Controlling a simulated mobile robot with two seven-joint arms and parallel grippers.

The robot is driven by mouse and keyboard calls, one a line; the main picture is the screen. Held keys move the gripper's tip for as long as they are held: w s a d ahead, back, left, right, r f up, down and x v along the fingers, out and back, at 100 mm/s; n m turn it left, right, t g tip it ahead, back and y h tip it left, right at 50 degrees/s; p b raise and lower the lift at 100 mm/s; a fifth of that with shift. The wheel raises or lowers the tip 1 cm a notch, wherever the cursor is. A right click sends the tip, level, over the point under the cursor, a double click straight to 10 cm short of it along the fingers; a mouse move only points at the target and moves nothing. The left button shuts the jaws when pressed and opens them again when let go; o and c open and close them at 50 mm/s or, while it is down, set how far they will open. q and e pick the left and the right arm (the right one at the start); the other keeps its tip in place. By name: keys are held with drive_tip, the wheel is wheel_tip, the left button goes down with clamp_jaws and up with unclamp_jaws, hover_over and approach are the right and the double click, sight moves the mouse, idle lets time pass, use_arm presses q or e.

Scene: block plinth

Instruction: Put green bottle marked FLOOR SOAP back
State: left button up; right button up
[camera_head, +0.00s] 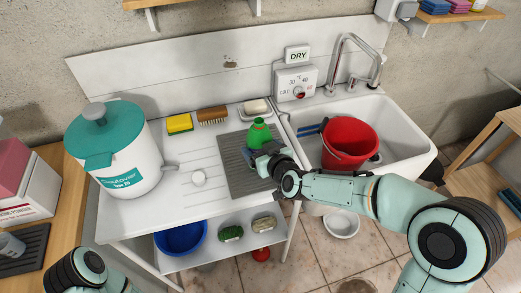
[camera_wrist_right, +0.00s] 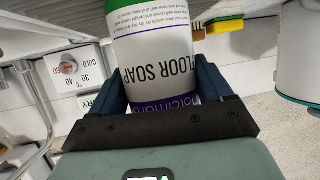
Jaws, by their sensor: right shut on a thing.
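The green bottle (camera_head: 259,133) shows over the dark grey ribbed mat (camera_head: 238,180) on the white drainer, left of the sink. My right gripper (camera_head: 264,157) is shut on it from the front right and hides its lower part. In the right wrist view the bottle (camera_wrist_right: 160,52) sits between both fingers of the gripper (camera_wrist_right: 162,82); its white label reads FLOOR SOAP, upside down. I cannot tell whether its base touches the mat. Only a part of my left arm shows at the lower left; its gripper is out of frame.
A red bucket (camera_head: 350,143) stands in the sink (camera_head: 408,137) on the right. A yellow sponge (camera_head: 179,123), a brown brush (camera_head: 212,115) and a soap dish (camera_head: 254,108) line the back. A teal-lidded canister (camera_head: 125,173) stands left. Below are a blue bowl (camera_head: 181,237) and two scrubbers.

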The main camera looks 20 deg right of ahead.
drive_tip(key=shift+f, duration=0.1)
drive_tip(key=o, duration=1.2)
drive_tip(key=shift+r, duration=0.3)
drive_tip(key=v, duration=1.1)
drive_tip(key=shift+s+d+b, duration=0.1)
drive_tip(key=shift+s+b, duration=0.3)
drive_tip(key=shift+s, duration=0.05)
